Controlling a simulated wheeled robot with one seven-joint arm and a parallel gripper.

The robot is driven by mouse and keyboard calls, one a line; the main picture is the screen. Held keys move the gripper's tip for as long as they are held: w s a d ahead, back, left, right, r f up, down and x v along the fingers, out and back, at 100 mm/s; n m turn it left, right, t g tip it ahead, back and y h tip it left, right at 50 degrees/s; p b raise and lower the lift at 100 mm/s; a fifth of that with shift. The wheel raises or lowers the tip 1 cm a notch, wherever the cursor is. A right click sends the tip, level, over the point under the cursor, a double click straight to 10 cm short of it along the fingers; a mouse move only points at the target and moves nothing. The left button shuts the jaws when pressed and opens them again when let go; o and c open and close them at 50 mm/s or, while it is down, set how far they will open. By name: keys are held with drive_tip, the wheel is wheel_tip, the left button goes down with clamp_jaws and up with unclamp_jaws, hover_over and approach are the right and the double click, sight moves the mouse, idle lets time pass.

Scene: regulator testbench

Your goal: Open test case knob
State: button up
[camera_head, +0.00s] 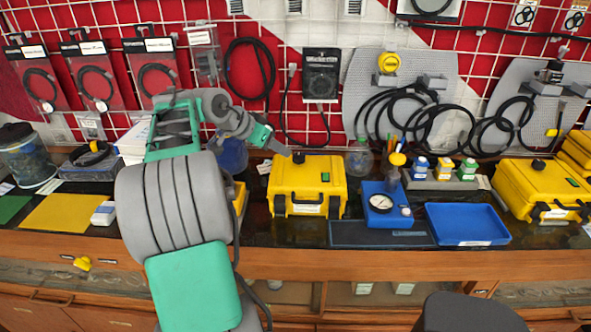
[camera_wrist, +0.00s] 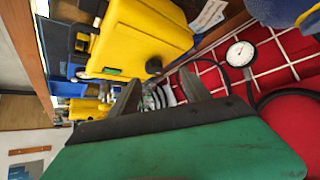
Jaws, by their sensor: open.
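The yellow test case (camera_head: 308,180) stands shut on the bench in the middle of the head view. Its black knob (camera_head: 298,157) sits on top, towards the back, left of a small green display (camera_head: 325,177). My gripper (camera_head: 284,150) is just left of the knob and a little above the case top. In the wrist view the fingers of my gripper (camera_wrist: 160,80) are apart and empty. The knob (camera_wrist: 153,66) on the yellow case (camera_wrist: 140,36) shows just beyond the gap between the fingertips. I cannot tell whether a finger touches it.
A blue gauge box (camera_head: 386,203) and a blue tray (camera_head: 467,224) stand to the right. Another yellow case (camera_head: 540,186) is at the far right. Behind the bench (camera_head: 290,258), a red panel with a white grid carries black hoses (camera_head: 250,70). A clear jar (camera_head: 359,160) stands behind.

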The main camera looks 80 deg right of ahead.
sight(298, 156)
drive_tip(key=shift+s+d+f+m+g, duration=0.25)
drive_tip(key=shift+s+d, duration=0.15)
drive_tip(key=shift+s, duration=0.25)
drive_tip(key=shift+s+d+f+m+g, duration=0.15)
drive_tip(key=shift+s+d+f, duration=0.15)
drive_tip(key=shift+s, duration=0.3)
drive_tip(key=x, duration=0.6)
drive_tip(key=shift+d+f+p, duration=0.15)
drive_tip(key=shift+d+p, duration=0.05)
drive_tip(key=shift+p, duration=0.1)
drive_tip(key=shift+w, duration=0.1)
drive_tip(key=shift+c, duration=0.2)
clamp_jaws()
